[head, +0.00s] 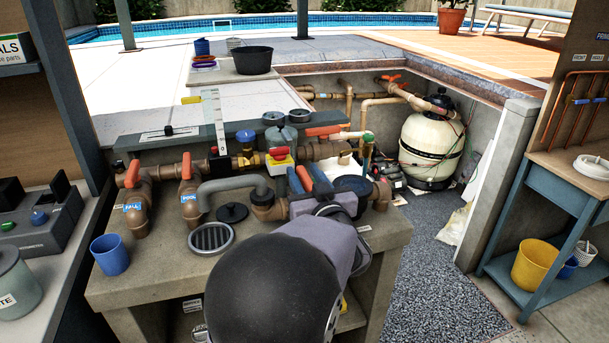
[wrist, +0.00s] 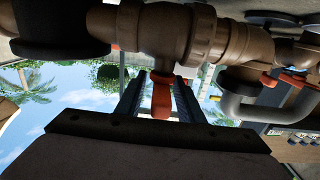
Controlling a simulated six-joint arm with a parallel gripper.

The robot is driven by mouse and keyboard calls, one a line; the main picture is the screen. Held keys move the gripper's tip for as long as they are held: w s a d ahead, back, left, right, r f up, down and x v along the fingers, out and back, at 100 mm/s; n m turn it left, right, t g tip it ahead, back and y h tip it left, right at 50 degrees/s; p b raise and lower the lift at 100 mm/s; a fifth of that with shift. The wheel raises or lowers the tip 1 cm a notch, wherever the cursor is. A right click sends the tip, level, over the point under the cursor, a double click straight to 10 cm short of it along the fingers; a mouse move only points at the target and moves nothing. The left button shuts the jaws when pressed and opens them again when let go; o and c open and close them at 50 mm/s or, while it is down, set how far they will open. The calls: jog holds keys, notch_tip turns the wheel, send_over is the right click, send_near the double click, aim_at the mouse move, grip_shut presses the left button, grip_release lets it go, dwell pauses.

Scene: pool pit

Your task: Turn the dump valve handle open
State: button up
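My gripper (head: 309,178) is at the right part of the concrete bench, over the brown pipework. In the wrist view my gripper (wrist: 161,95) is open, with one dark finger on each side of an orange-red valve handle (wrist: 162,98). Gaps show between the handle and both fingers. The handle sits on a brown valve body (wrist: 165,35). In the head view the handle (head: 305,179) shows as a small orange strip between the fingers; my wrist hides most of its valve. No label on this valve is readable, so I cannot confirm it is the dump valve.
Other orange-handled valves stand at the bench's left (head: 131,174) and beside it (head: 186,166). A grey curved pipe (head: 232,184), a round grate (head: 211,238) and a blue cup (head: 110,254) are nearby. A cream filter tank (head: 430,147) stands in the pit behind.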

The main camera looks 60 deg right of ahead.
jog(key=shift+c, duration=0.3)
grip_shut()
jog(key=shift+r+n+t+y+p, duration=0.1)
jog(key=shift+n+t+y+p, duration=0.2)
jog(key=shift+y+p, duration=0.15)
jog(key=shift+n+t+y+p, duration=0.8)
jog(key=shift+y+p, duration=0.15)
jog(key=shift+p, duration=0.15)
jog(key=n+t+y+p, duration=0.1)
jog(key=n+y+p, duration=0.1)
jog(key=y, duration=0.1)
jog(key=shift+w+a+n+t+y+p, duration=0.1)
jog(key=shift+a+n+t+y+p, duration=0.05)
jog(key=shift+n+t+y+p, duration=0.2)
jog(key=n+y+p, duration=0.1)
jog(key=n+t+y, duration=0.1)
jog(key=y, duration=0.1)
jog(key=n+y+p, duration=0.1)
jog(key=y, duration=0.1)
jog(key=shift+w+a+n+p, duration=0.1)
jog(key=shift+a+n+p, duration=0.15)
jog(key=shift+p, duration=0.05)
jog(key=shift+a+n+y+p, duration=0.15)
jog(key=shift+n+y+p, duration=0.2)
jog(key=shift+n+y, duration=0.8)
jog(key=shift+a+n+y+p, duration=0.1)
jog(key=shift+n+y+p, duration=0.3)
jog(key=shift+y, duration=1.3)
jog(key=shift+n+y, duration=0.3)
jog(key=shift+n, duration=0.05)
